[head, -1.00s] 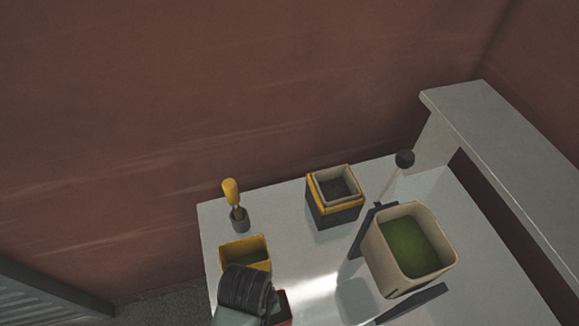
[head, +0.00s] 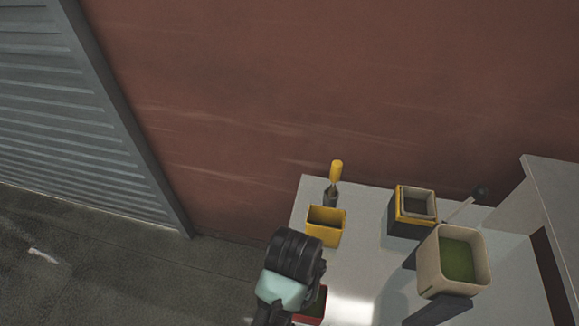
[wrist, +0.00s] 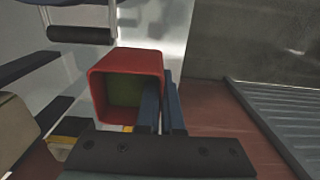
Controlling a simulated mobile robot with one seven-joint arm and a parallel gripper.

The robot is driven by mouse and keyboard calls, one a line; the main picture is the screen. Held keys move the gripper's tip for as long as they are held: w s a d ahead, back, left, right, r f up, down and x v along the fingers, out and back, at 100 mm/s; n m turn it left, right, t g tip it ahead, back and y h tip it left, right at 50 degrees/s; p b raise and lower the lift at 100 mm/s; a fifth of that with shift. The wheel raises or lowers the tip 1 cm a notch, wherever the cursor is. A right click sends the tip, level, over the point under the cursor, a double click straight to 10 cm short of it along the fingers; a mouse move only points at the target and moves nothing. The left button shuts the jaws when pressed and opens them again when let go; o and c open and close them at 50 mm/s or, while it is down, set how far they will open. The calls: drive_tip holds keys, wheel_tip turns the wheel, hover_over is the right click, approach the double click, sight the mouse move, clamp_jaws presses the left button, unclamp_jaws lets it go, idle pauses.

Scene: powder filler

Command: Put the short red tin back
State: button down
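The short red tin (wrist: 126,62) is large in the wrist view, its open mouth facing the camera and green content inside. In the head view only a part of the red tin (head: 312,312) shows below my wrist, at the near left side of the table. My gripper (wrist: 162,90) has its two dark blue fingers close together on either side of the tin's right wall, one inside and one outside. It looks shut on that wall. The fingertips are hidden by my own wrist in the head view.
On the white table (head: 350,262) stand a yellow open box (head: 326,226), a yellow-handled tool in a dark holder (head: 335,180), a dark-and-yellow box with a grey insert (head: 412,208), and a beige container of green powder (head: 455,262). A wall and shelf bound the back and right.

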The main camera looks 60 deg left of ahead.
drive_tip(key=shift+s+d+r, duration=0.1)
drive_tip(key=shift+s+r, duration=0.05)
drive_tip(key=shift+r, duration=0.1)
wheel_tip(320, 180, down, 13)
drive_tip(key=b, duration=0.4)
drive_tip(key=shift+f, duration=2.5)
drive_tip(key=shift+f, duration=0.15)
drive_tip(key=c, duration=1.1)
unclamp_jaws()
wheel_tip(320, 180, up, 12)
drive_tip(key=shift+r+b, duration=0.2)
drive_tip(key=shift+b, duration=0.15)
